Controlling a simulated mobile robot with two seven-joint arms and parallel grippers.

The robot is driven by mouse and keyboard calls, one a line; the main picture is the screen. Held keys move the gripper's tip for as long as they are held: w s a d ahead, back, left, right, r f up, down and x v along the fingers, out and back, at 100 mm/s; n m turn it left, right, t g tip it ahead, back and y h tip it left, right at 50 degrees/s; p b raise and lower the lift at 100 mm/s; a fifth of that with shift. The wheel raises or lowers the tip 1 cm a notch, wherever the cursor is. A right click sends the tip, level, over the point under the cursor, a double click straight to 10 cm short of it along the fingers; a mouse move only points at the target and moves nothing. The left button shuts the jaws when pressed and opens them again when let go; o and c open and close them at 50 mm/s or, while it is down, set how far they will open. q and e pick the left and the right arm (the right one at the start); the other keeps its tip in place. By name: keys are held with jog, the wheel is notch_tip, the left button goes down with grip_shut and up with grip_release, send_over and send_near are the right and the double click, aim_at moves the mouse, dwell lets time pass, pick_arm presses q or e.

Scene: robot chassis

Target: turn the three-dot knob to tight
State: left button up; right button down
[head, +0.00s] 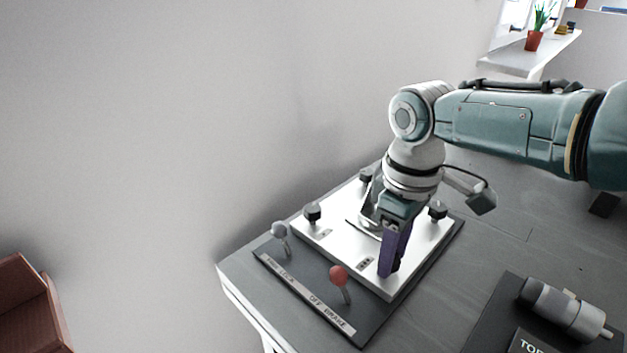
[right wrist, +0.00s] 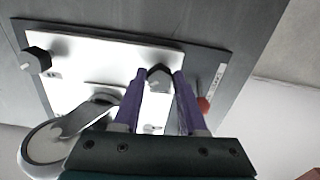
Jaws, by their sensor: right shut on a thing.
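A white plate (head: 345,250) with dark knobs near its corners lies on a dark grey panel. My right gripper (head: 388,272), with purple fingers, points down at the plate's near right corner. It is shut on the dark knob there, which the fingers hide in the head view. In the right wrist view that knob (right wrist: 159,77) sits between the fingertips of my right gripper (right wrist: 158,75). A small dark mark (head: 364,264) is on the plate beside it; its dots are too small to count surely. My left gripper is not in view.
Other knobs stand at the left (head: 312,212), back (head: 365,175) and right (head: 437,208) corners. A grey-knobbed lever (head: 279,229) and a red-knobbed lever (head: 339,274) rise in front of the plate. A grey cylindrical tool (head: 562,308) lies at right. A caster wheel (right wrist: 50,143) shows near the gripper.

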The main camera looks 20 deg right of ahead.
jog(key=shift+c, duration=2.2)
grip_release()
jog(key=shift+r, duration=0.1)
jog(key=shift+r+p, duration=0.3)
jog(key=shift+r, duration=0.1)
notch_tip(320, 180, up, 9)
jog(key=p, duration=0.3)
jog(key=shift+p, duration=0.3)
jog(key=shift+a, duration=0.1)
